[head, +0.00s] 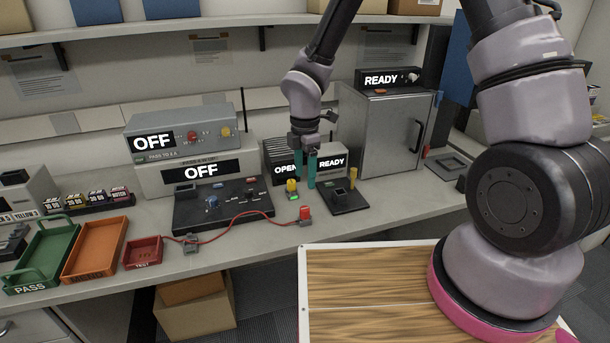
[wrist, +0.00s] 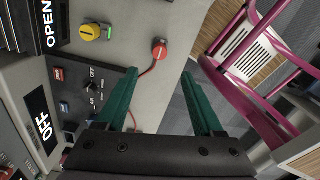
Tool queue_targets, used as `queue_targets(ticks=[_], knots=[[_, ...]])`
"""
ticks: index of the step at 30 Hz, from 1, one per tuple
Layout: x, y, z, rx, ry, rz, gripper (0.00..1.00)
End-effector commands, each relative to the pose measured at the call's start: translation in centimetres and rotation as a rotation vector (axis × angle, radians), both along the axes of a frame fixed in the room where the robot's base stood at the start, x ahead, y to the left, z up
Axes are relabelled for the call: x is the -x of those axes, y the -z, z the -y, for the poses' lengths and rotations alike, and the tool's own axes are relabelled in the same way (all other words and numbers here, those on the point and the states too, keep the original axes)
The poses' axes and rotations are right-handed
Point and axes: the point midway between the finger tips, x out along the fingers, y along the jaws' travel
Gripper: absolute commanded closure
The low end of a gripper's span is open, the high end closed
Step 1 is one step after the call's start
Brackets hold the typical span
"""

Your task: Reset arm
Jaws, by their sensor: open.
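My gripper (head: 308,168) has two teal fingers and hangs above the bench in front of the small boxes reading OPEN (head: 284,169) and READY (head: 331,162). In the wrist view my gripper (wrist: 160,88) is open, with nothing between its fingers. A yellow button (head: 292,185) with a green light stands on the bench just left of and below the fingers; it also shows in the wrist view (wrist: 90,33). A red button (head: 305,213) on a red cable stands near the bench's front edge, also in the wrist view (wrist: 159,50).
A dark control panel (head: 222,203) lies left of my gripper, before two boxes reading OFF (head: 202,172). A grey cabinet (head: 388,130) stands behind right, with a READY unit (head: 388,78) on top. Green (head: 43,270), orange (head: 96,249) and red (head: 143,252) trays sit at left.

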Motion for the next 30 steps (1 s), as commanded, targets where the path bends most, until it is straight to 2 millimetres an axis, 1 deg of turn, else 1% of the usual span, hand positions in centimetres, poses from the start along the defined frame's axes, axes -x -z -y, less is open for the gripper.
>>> queue_targets(ticks=[2, 4, 5, 7, 8, 9, 11, 12, 16, 19, 21, 23, 24, 27, 30], knots=[[-0.1, -0.1, 0.1, 0.0, 0.005, 0.002, 0.31], [-0.3, -0.8, 0.5, 0.001, 0.033, 0.012, 0.31], [-0.5, -1.3, 0.8, 0.002, 0.057, 0.019, 0.31], [-1.2, -3.2, 2.0, 0.002, 0.143, 0.045, 0.31], [-1.5, -4.2, 2.7, 0.002, 0.193, 0.058, 0.31], [-1.9, -5.8, 3.7, -0.001, 0.27, 0.08, 0.31], [-2.3, -8.4, 5.4, -0.009, 0.402, 0.113, 0.31], [-2.4, -10.2, 6.6, -0.018, 0.497, 0.133, 0.31], [-2.1, -15.6, 10.4, -0.065, 0.803, 0.193, 0.31], [-1.2, -19.4, 13.1, -0.12, 1.035, 0.228, 0.31], [-0.2, -21.8, 14.8, -0.169, 1.196, 0.244, 0.31], [0.8, -23.8, 16.1, -0.218, 1.332, 0.254, 0.31], [1.5, -25.0, 17.0, -0.254, 1.421, 0.258, 0.31], [3.6, -27.9, 18.9, -0.354, 1.638, 0.255, 0.31], [6.0, -30.4, 20.5, -0.47, 1.846, 0.234, 0.31]])
